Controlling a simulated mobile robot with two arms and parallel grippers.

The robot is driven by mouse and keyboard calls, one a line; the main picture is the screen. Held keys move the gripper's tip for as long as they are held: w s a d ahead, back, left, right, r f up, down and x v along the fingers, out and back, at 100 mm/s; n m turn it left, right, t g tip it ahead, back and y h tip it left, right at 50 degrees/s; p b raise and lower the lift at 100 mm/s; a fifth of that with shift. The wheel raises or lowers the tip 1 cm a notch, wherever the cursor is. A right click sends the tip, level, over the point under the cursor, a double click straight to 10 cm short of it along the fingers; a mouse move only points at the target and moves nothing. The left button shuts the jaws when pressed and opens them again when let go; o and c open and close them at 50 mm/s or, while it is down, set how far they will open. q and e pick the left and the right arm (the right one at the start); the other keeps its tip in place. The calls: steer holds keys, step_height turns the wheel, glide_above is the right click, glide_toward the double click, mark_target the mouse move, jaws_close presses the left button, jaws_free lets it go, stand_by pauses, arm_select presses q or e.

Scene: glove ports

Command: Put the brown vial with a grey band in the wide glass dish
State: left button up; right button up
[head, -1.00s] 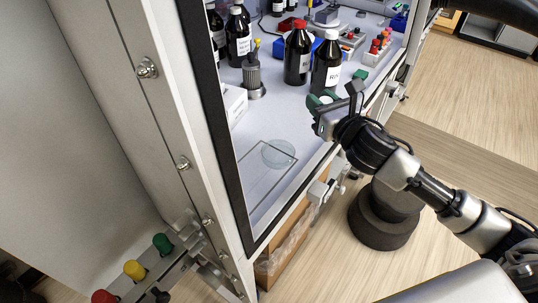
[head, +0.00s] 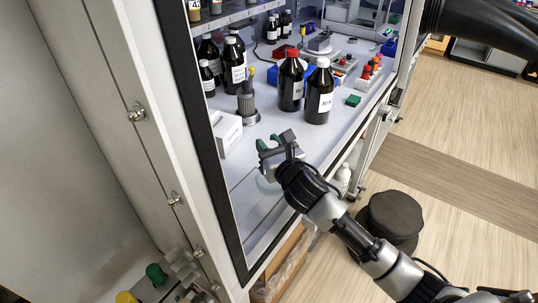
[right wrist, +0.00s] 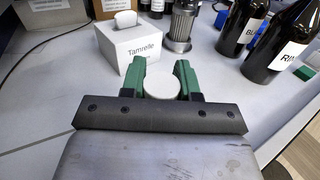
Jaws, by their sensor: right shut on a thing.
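My right gripper (head: 270,145) reaches in over the bench of the cabinet, its green fingers just above and behind the wide glass dish (head: 266,184) in the head view. The dish is clear and flat on the bench, partly hidden by my gripper. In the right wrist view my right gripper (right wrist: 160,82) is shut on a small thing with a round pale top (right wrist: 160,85). I take it for the brown vial with a grey band; its brown body and band are hidden. The dish does not show in the right wrist view. My left gripper is not in view.
A white tissue box (right wrist: 132,43) stands beyond my fingers. A grey metal cylinder (head: 247,103) and dark bottles (head: 319,95) stand farther back. The cabinet's dark frame edge (head: 207,150) is at the left. The bench around the dish is clear.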

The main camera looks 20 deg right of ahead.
step_height(320, 180, down, 4)
steer(key=shift+r, duration=0.25)
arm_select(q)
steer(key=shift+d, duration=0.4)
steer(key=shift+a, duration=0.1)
arm_select(e)
steer(key=shift+f, duration=0.15)
steer(key=o, duration=0.9)
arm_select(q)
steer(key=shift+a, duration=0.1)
